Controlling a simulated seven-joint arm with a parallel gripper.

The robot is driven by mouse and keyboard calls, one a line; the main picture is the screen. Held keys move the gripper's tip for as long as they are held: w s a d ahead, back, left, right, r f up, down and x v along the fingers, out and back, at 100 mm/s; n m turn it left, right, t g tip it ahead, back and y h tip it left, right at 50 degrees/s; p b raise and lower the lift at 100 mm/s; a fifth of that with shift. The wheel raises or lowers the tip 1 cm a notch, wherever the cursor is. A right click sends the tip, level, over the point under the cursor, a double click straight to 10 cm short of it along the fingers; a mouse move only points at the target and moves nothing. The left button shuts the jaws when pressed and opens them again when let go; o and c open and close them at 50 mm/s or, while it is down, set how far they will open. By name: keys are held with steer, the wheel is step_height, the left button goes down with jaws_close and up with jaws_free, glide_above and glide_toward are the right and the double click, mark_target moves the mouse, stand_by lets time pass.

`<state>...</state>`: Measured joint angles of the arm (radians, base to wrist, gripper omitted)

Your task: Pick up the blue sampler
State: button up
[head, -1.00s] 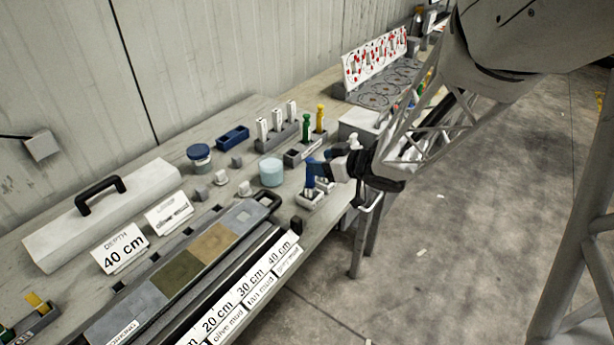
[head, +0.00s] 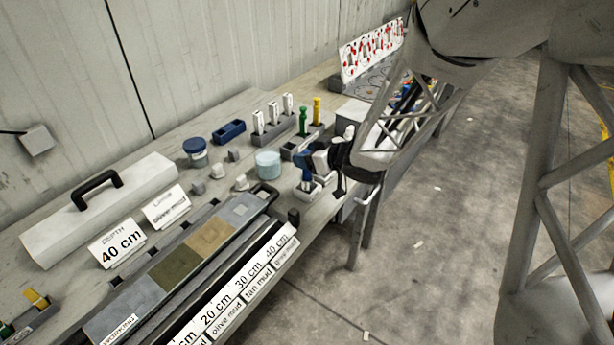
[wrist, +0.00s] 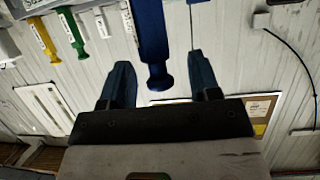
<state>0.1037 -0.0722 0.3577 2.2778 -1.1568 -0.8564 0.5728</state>
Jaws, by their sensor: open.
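The blue sampler (head: 306,177) stands upright in a small light holder (head: 309,191) near the bench's front edge. My gripper (head: 308,160) is at its upper part in the head view, and its body hides some of the sampler. In the wrist view, the sampler (wrist: 152,40) hangs down from the top edge, its rounded knob end between the two dark blue fingers of my gripper (wrist: 162,75). The fingers are apart, with a visible gap on each side of the knob. The sampler's lower part is outside the wrist view.
Behind the sampler are a rack with green and yellow samplers (head: 317,110) and a rack of white-labelled ones (head: 272,121). A pale blue jar (head: 268,164) stands to the left. A long tray of coloured mud (head: 175,270) lies in front. Open floor is to the right.

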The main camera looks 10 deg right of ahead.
steer(key=shift+x, duration=1.05)
jaws_close()
